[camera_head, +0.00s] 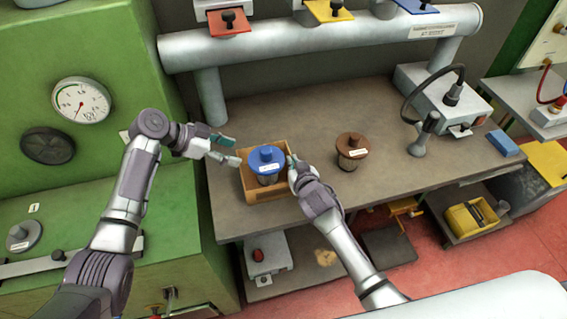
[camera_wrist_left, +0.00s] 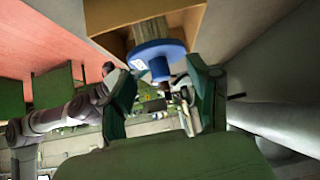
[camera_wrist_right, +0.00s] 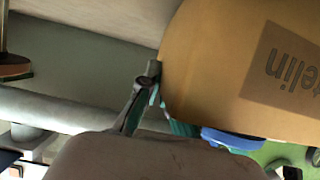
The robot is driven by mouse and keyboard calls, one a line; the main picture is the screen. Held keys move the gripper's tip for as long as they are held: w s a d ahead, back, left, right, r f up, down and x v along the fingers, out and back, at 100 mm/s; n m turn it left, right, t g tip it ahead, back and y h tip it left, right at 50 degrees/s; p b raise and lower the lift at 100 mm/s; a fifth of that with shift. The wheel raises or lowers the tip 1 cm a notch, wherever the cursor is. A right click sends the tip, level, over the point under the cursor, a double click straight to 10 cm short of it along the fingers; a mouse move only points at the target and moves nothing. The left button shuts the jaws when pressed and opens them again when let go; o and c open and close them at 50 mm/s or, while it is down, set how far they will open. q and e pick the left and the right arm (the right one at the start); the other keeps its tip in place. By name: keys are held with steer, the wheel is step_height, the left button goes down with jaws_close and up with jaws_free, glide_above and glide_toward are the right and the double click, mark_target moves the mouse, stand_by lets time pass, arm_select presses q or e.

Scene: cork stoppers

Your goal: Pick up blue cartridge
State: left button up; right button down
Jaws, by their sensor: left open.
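The blue cartridge (camera_head: 267,160), with a round blue lid, knob and white label, sits in an orange-brown box (camera_head: 251,196) at the table's front left. My left gripper (camera_head: 228,149) is open and empty just left of the box, apart from the cartridge. In the left wrist view the cartridge (camera_wrist_left: 150,54) shows ahead, beyond the open fingers (camera_wrist_left: 164,92). My right gripper (camera_head: 292,166) is at the box's right wall. In the right wrist view its fingers (camera_wrist_right: 155,105) are at the box's edge (camera_wrist_right: 215,75); the wall partly hides them, so their grip is unclear.
A brown-lidded cartridge (camera_head: 351,150) stands on the table (camera_head: 310,110) to the right. A grey pipe rack (camera_head: 320,45) crosses the back. A device with a cable (camera_head: 440,90) and a blue block (camera_head: 502,143) are at the right. A green machine (camera_head: 60,90) stands left.

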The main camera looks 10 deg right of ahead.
arm_select(q)
step_height(320, 180, down, 3)
steer(key=s+a+n+t+y, duration=0.1)
steer(key=a+n+t+y, duration=0.1)
steer(key=n+t, duration=0.6)
steer(key=t, duration=0.1)
glide_toward(264, 151)
steer(key=shift+h, duration=0.3)
steer(key=x, duration=0.5)
steer(key=shift+w+a+f, duration=0.25)
steer(key=shift+w+f, duration=0.1)
steer(key=shift+f, duration=0.05)
steer(key=x, duration=0.5)
steer(key=shift+s+d, duration=0.1)
steer(key=shift+d, duration=0.3)
jaws_close()
steer(key=shift+r, duration=0.1)
